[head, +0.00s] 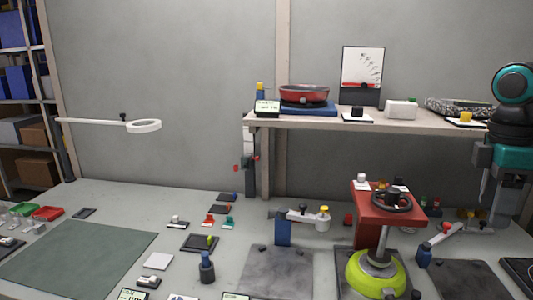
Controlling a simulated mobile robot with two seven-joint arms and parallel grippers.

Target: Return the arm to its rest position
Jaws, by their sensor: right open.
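My right arm hangs down at the right edge of the head view, with black links and teal joints. Its gripper (492,215) points down in front of the shelf's right end, beside small parts on the bench. The gripper is open, and I see nothing held in it. The tips are small against the clutter, so their exact gap is hard to see. My left gripper is not in view.
A raised shelf (395,124) carries a red pan (304,95). A green mat (80,255) lies clear on the left. A ring lamp (144,126) reaches over the bench.

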